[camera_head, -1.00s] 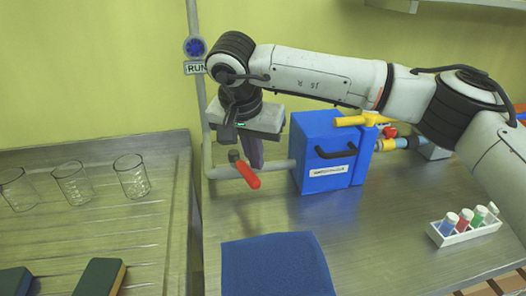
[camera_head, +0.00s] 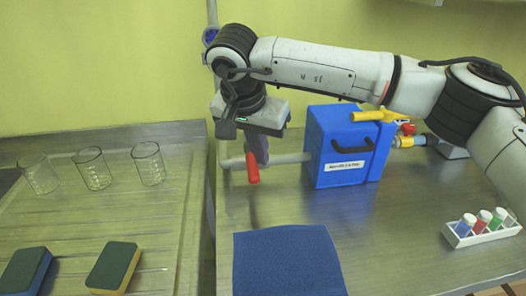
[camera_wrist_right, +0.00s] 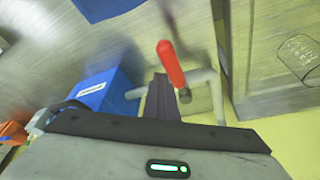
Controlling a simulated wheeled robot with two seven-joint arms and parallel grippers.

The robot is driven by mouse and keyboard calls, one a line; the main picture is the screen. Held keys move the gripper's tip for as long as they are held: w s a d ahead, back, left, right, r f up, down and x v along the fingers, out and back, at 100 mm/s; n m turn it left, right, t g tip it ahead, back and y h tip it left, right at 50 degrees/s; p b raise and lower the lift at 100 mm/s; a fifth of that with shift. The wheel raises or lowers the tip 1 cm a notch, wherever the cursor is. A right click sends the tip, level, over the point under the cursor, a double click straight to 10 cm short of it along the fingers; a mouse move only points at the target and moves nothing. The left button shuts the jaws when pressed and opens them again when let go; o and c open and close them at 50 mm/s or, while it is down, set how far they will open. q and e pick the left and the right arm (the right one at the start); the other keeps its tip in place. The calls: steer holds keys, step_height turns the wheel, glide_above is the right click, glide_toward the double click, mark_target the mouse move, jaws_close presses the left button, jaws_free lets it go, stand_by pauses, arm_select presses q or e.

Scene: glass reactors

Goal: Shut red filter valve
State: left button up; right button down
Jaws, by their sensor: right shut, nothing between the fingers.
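The red filter valve handle (camera_head: 252,168) sits on the grey pipe (camera_head: 288,159) left of the blue filter box (camera_head: 345,150). It points nearly straight down in the head view, across the pipe's line. My right gripper (camera_head: 259,152) is shut and empty, just behind and right of the handle. In the wrist view, its dark fingers (camera_wrist_right: 164,98) are close beside the red handle (camera_wrist_right: 171,65). I cannot tell whether they touch it. My left gripper is not in view.
A yellow valve handle (camera_head: 375,115) is on top of the blue box. A blue mat (camera_head: 287,264) lies in front. Glass beakers (camera_head: 148,163) and sponges (camera_head: 114,267) are on the left drainboard.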

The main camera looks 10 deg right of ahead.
steer(key=shift+s+a, duration=0.2)
steer(key=shift+a, duration=0.45)
steer(key=d+v, duration=0.1)
steer(key=v, duration=0.9)
steer(key=shift+r+b, duration=0.15)
steer(key=shift+b, duration=0.25)
steer(key=shift+d, duration=0.1)
